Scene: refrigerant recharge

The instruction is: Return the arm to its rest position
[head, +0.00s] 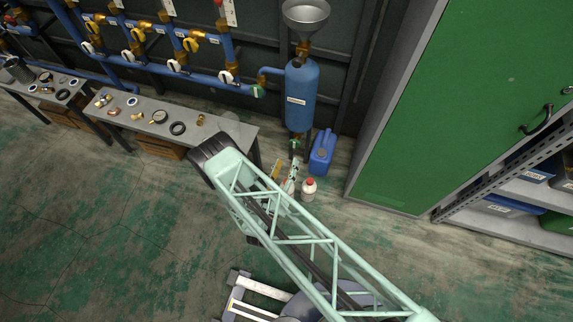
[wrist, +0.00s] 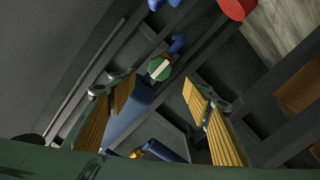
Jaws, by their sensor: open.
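My gripper (wrist: 160,95) is open in the wrist view, its two ribbed yellow finger pads apart with nothing held between them. Beyond the gap shows a round green valve handle with a white bar (wrist: 159,69), apart from the fingers. In the head view my arm reaches up and left from the lower right, then bends. My gripper (head: 284,174) is partly visible low near the foot of the blue tank (head: 300,97), beside a white bottle with a red cap (head: 309,190). The arm hides part of the gripper.
A blue jerrycan (head: 322,153) stands right of the tank, and a green cabinet (head: 440,110) stands farther right. A workbench (head: 222,128) with small parts is at left, below blue pipes with yellow-handled valves (head: 137,34). The floor at left is clear.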

